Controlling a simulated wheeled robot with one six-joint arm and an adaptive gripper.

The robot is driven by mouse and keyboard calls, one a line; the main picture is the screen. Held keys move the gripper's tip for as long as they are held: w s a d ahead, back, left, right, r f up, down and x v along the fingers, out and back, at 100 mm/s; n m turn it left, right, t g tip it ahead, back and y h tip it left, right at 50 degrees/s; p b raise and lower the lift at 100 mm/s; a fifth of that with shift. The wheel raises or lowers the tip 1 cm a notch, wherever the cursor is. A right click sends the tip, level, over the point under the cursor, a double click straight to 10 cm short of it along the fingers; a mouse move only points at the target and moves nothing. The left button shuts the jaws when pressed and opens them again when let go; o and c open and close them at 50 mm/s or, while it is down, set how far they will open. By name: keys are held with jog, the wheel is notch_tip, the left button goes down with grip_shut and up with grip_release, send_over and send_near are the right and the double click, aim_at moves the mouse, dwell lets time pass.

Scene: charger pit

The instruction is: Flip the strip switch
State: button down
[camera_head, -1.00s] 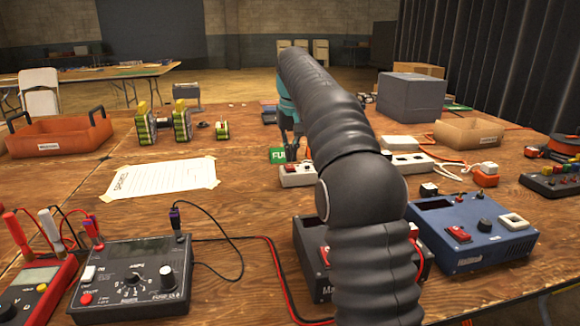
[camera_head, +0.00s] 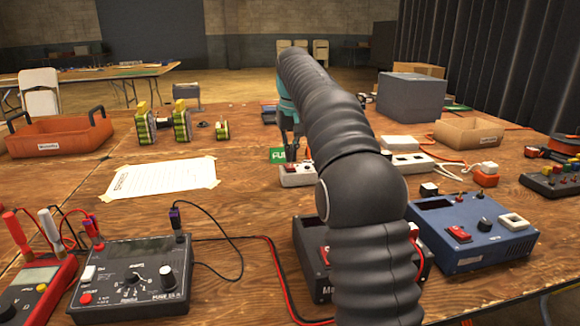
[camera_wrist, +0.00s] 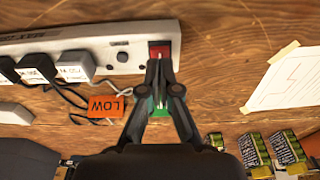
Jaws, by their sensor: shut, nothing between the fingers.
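The white power strip (camera_wrist: 120,40) runs across the upper left of the wrist view. Its red switch (camera_wrist: 159,48) is at the strip's right end. My gripper (camera_wrist: 158,66) is shut and empty, with its fingertips at the near edge of the switch; I cannot tell whether they touch it. In the head view the strip (camera_head: 298,181) is partly hidden behind my arm. My gripper (camera_head: 291,156) points down over its left end there. The switch's tilt is too small to tell.
Plugs (camera_wrist: 75,66) with cords fill the strip's left part. An orange LOW tag (camera_wrist: 107,107) lies beside it. A green card (camera_head: 277,155) stands left of the gripper.

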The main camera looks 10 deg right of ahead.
aim_at(291, 168)
jog(key=shift+f+b, duration=0.6)
jog(key=shift+f, duration=0.45)
dwell(0.5)
jog(key=shift+r, duration=0.1)
notch_tip(291, 168, up, 2)
jog(key=p, duration=0.3)
jog(key=shift+r, duration=2.45)
jog(key=shift+s, duration=0.1)
